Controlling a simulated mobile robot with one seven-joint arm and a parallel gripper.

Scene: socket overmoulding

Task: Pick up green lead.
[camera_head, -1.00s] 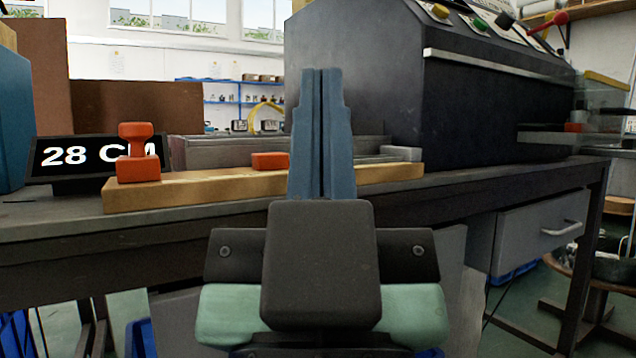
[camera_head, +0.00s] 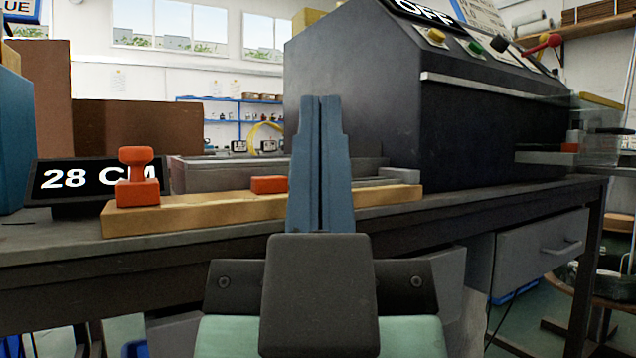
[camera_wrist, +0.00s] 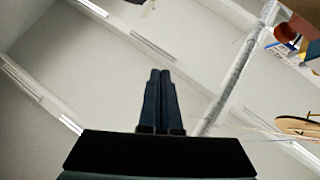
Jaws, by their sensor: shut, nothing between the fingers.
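No green lead shows in either view. My gripper (camera_head: 321,100) points upward in the middle of the head view, in front of the workbench, with its two blue fingers closed together and nothing between them. In the wrist view my gripper (camera_wrist: 160,74) is also shut and empty, seen against the ceiling. My fingers hide part of the wooden board and the bench behind them.
A workbench (camera_head: 60,240) carries a wooden board (camera_head: 210,210) with red-orange blocks (camera_head: 137,180), a "28 CM" display (camera_head: 70,180) and a large dark machine (camera_head: 360,85) with an "OFF" sign (camera_head: 425,12). A drawer (camera_head: 540,248) hangs under the bench at right.

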